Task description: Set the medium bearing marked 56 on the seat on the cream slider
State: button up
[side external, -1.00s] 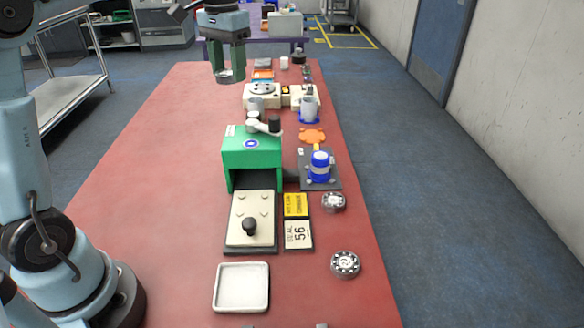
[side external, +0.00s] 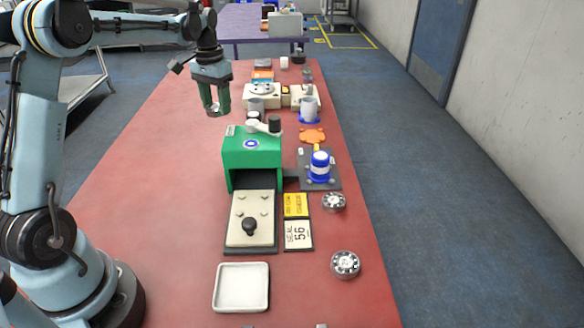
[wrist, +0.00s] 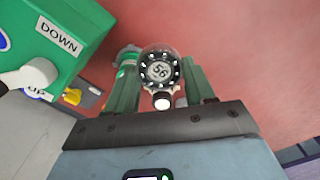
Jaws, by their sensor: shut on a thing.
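My gripper (side external: 215,108), with green fingers, is shut on the medium bearing marked 56 (wrist: 160,69). The gripper hangs tilted above the red table, left of and beyond the green housing (side external: 252,160). The cream slider (side external: 240,207) lies in front of the housing's dark opening, with a black knob (side external: 250,227) and several small raised marks on its top. No bearing lies on it. I cannot clearly tell its seat.
Two other bearings lie at the right, one (side external: 334,202) beside the yellow label and one (side external: 345,264) nearer. A white tray (side external: 241,287) stands in front of the slider. The housing has a lever (wrist: 28,76) beside DOWN and UP labels. The table's left side is clear.

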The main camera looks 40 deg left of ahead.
notch_tip(320, 180, down, 12)
jog(key=shift+r, duration=0.1)
dwell(0.5)
jog(key=shift+f, duration=0.2)
jog(key=o, duration=1.1)
jog(key=shift+r, duration=0.2)
